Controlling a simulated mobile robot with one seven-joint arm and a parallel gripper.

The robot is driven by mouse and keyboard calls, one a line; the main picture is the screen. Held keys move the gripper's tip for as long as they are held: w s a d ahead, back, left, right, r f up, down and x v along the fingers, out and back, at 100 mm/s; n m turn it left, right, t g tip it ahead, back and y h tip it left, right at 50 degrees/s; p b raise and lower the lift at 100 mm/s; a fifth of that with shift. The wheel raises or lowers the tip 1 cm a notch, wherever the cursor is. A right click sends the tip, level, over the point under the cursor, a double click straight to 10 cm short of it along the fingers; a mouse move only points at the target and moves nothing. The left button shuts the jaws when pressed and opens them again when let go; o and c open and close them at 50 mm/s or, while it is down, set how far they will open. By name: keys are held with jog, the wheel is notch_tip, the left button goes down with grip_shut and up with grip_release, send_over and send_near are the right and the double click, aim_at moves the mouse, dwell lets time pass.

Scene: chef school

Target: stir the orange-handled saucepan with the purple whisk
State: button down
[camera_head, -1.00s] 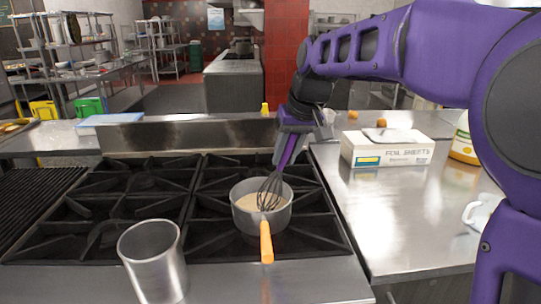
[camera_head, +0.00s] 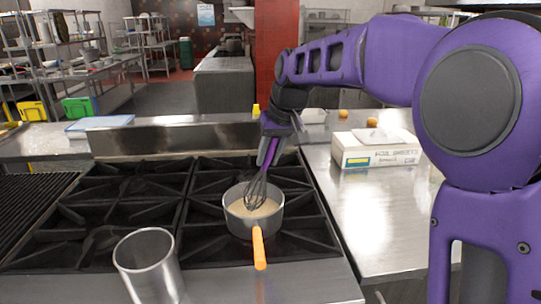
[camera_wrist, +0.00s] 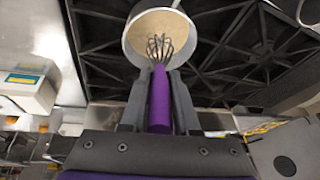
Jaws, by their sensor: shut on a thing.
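The saucepan (camera_head: 240,222) with an orange handle (camera_head: 259,248) sits on the black stove grate, handle toward the front edge. It holds a pale, creamy content. My gripper (camera_head: 270,150) is above the pan's back right and is shut on the purple handle of the whisk. The whisk (camera_head: 257,190) tilts, its wire head down in the pan at the liquid. In the wrist view the purple whisk handle (camera_wrist: 160,100) lies between the two fingers of my gripper (camera_wrist: 158,105), and the wires reach into the saucepan (camera_wrist: 133,50). The wire tips' depth is hard to tell.
A metal cup-like container (camera_head: 150,265) stands at the stove's front left. A foil sheets box (camera_head: 375,150) lies on the steel counter (camera_head: 360,215) to the right. A low steel backsplash (camera_head: 180,138) runs behind the burners. The left burners are empty.

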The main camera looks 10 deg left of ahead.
jog(key=shift+r, duration=0.15)
jog(key=shift+r, duration=5.75)
jog(key=shift+s, duration=0.1)
